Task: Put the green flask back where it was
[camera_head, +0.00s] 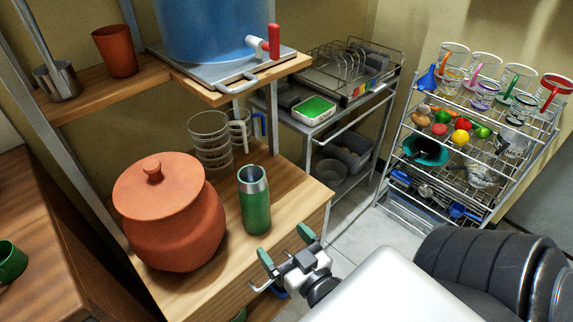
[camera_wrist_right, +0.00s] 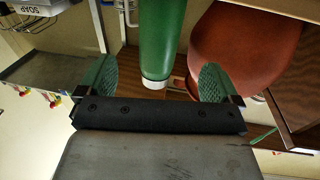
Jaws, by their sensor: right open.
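The green flask (camera_head: 256,207) stands upright on the wooden shelf, right of a clay pot, with its silver neck uppermost. My right gripper (camera_head: 287,246) is open and empty, in front of and a little below the flask near the shelf's front edge. In the right wrist view the flask (camera_wrist_right: 158,40) shows upside down between the two green fingers of the right gripper (camera_wrist_right: 157,85), beyond them. The fingers do not appear to touch it. My left gripper is not in view.
The clay pot (camera_head: 170,218) with lid stands close left of the flask. Stacked clear cups (camera_head: 211,140) stand behind. The blue water container (camera_head: 210,30) with a red-handled tap is above. A wire rack (camera_head: 470,130) with cups and produce is at right.

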